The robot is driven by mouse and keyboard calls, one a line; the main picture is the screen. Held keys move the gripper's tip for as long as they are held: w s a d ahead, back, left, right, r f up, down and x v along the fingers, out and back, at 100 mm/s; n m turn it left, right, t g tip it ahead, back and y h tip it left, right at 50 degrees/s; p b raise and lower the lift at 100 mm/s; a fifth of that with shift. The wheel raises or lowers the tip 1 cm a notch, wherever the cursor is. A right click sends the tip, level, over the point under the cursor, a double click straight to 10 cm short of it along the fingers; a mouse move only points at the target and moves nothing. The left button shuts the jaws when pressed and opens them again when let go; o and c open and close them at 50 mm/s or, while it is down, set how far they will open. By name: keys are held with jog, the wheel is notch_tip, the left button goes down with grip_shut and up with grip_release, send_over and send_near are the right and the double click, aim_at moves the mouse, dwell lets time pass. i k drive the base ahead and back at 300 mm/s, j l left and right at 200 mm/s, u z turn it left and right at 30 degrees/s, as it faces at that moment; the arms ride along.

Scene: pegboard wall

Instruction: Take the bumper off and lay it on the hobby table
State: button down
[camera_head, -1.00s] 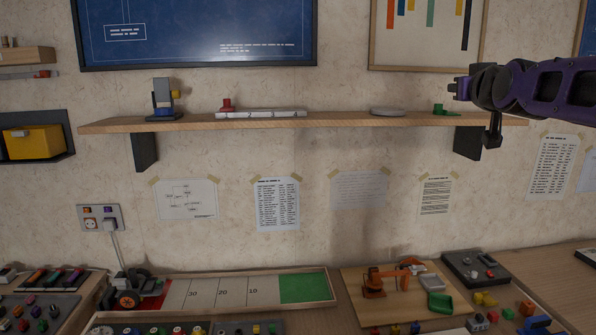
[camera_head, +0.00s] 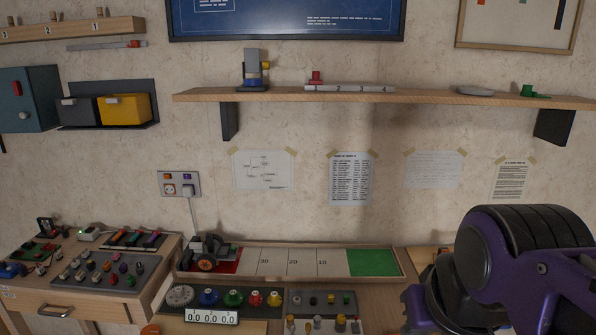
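A small dark wheeled vehicle (camera_head: 207,252) with an orange-hubbed wheel stands on the red left end of a long framed track (camera_head: 335,274) on the table below the shelf. A bumper cannot be made out on it at this size. Which surface is the hobby table is not marked; a wooden table with a drawer (camera_head: 75,318) stands at the lower left, and the track's table continues to its right. My purple and black arm fills the lower right corner close to the camera. My gripper's fingertips do not show.
A tray of coloured knobs (camera_head: 240,297) and a tray of small pegs (camera_head: 322,301) sit in front of the track. A wall shelf (camera_head: 420,96) runs above. A wall socket (camera_head: 180,184) has a cord hanging behind the vehicle. The left table is crowded with small parts.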

aim_at(195, 247)
jog(key=j, duration=1.9)
jog(key=k+j+u, duration=0.2)
jog(key=k+l+u, duration=0.25)
jog(key=l, duration=0.2)
jog(key=i+j+z, duration=0.3)
jog(key=j, duration=0.3)
jog(key=i+j+z, duration=0.15)
jog(key=i+j, duration=0.1)
jog(key=j, duration=0.1)
